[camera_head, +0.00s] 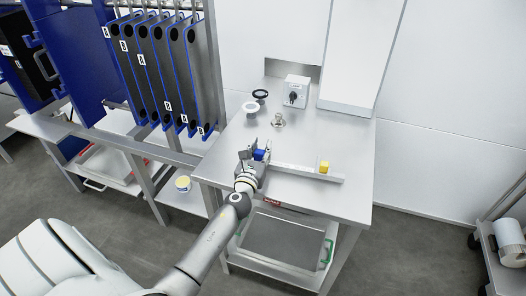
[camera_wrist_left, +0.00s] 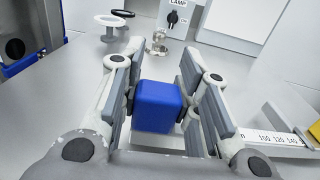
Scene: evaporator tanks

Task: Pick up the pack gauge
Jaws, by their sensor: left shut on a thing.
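The pack gauge (camera_head: 300,172) is a long grey metal bar with a blue block (camera_head: 259,155) at its left end and a yellow block (camera_head: 324,167) near its right end. It lies along the front part of the steel table. My left gripper (camera_head: 255,158) is at the left end, shut on the blue block. In the left wrist view the blue block (camera_wrist_left: 158,106) sits between the finger pads, and a printed scale (camera_wrist_left: 272,138) shows at right, partly hidden by a finger. My right gripper is not in view.
On the table (camera_head: 220,155) behind the gauge are a small metal fitting (camera_head: 278,121), a white ring (camera_head: 251,107), a black ring (camera_head: 260,94) and a lamp switch box (camera_head: 296,91). Blue-edged plates (camera_head: 160,70) hang at left. The table's right side is clear.

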